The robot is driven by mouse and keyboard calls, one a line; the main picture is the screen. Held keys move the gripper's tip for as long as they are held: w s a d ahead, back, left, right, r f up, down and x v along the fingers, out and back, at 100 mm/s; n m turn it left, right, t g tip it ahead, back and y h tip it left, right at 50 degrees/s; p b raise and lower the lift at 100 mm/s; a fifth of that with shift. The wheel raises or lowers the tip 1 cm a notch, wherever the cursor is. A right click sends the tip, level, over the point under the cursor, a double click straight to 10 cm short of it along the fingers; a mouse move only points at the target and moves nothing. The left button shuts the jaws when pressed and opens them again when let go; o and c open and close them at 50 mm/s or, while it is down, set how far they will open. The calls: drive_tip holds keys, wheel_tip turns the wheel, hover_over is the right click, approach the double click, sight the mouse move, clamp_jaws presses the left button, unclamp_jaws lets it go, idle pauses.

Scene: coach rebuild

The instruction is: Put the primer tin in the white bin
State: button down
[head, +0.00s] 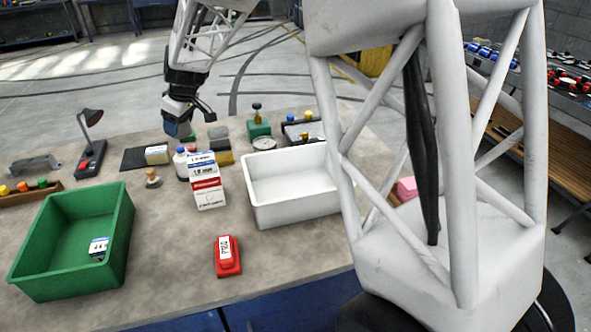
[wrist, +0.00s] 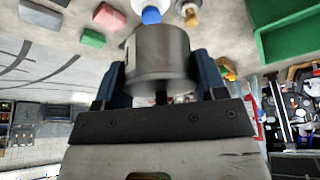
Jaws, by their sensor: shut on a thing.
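The primer tin, a plain grey metal cylinder (wrist: 158,58), is between the two dark blue fingers of my gripper (wrist: 160,80) in the wrist view. My gripper is shut on its sides. In the head view my gripper (head: 178,128) is above the back of the bench, left of the white bin (head: 298,211); the tin cannot be made out clearly there. The white bin is an open rectangular box right of the bench's middle. Its visible inside looks empty.
A red-and-white carton (head: 208,192) and a blue-capped bottle (head: 181,163) stand between my gripper and the white bin. A green bin (head: 62,277) is at left, with a small labelled item inside. A red labelled object (head: 228,262) lies in front.

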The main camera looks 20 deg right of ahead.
drive_tip(key=s+d, duration=0.3)
drive_tip(key=d, duration=0.5)
drive_tip(key=s+d, duration=0.2)
drive_tip(key=d, duration=0.5)
hover_over(288, 188)
drive_tip(key=d, duration=0.2)
wheel_tip(288, 188, down, 6)
drive_tip(key=shift+s+a, duration=0.25)
drive_tip(key=shift+s, duration=0.1)
drive_tip(key=shift+f, duration=0.1)
drive_tip(key=shift+f, duration=3.1)
drive_tip(key=shift+f, duration=1.85)
drive_tip(key=shift+f, duration=0.15)
